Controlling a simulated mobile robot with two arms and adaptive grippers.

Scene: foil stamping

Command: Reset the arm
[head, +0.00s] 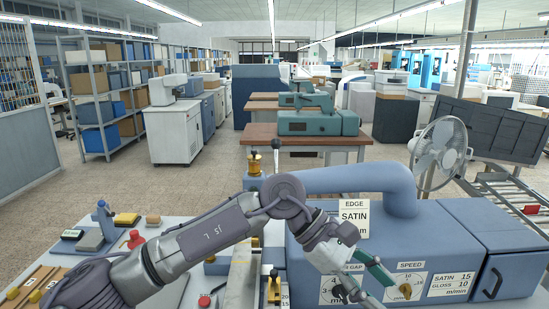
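My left arm (215,232) reaches in from the lower left across the blue machine (455,235). Its gripper (378,290) is at the machine's front, between the GAP dial (337,294) and the SPEED dial (406,290). The fingers look spread, with a space between them and nothing seen held. The gripper partly covers the GAP dial and its label. Whether it touches the panel cannot be told. My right arm and gripper are not in view.
A side bench (40,262) at left holds blocks and a red-knobbed item (135,239). A fan (440,148) stands behind right. Open floor (190,190) lies beyond.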

